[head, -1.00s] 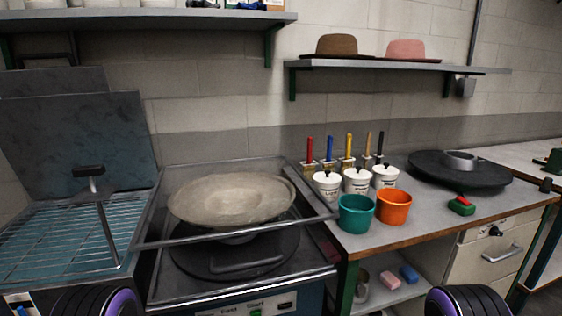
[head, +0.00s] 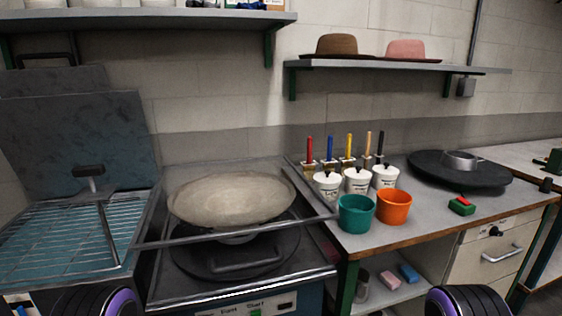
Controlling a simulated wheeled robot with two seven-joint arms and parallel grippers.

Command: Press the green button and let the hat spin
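A beige-grey felt hat (head: 232,198) lies brim-wide in the metal frame (head: 150,240) of the press. Under it is a round black plate (head: 280,250) with a handle. The press's front panel (head: 285,304) shows at the bottom edge, with small labels and a green button (head: 255,312) cut off by the picture's edge. Parts of my two arms show as black rounded links with purple rings at the bottom left and bottom right. Neither gripper is in view, and nothing of mine is seen touching the button or the hat.
Right of the press, a table holds a teal cup (head: 356,213), an orange cup (head: 394,207), white lidded jars (head: 357,181), upright brushes, a green block with a red top (head: 462,206) and a black turntable (head: 459,168). A wire rack (head: 60,240) stands at left.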

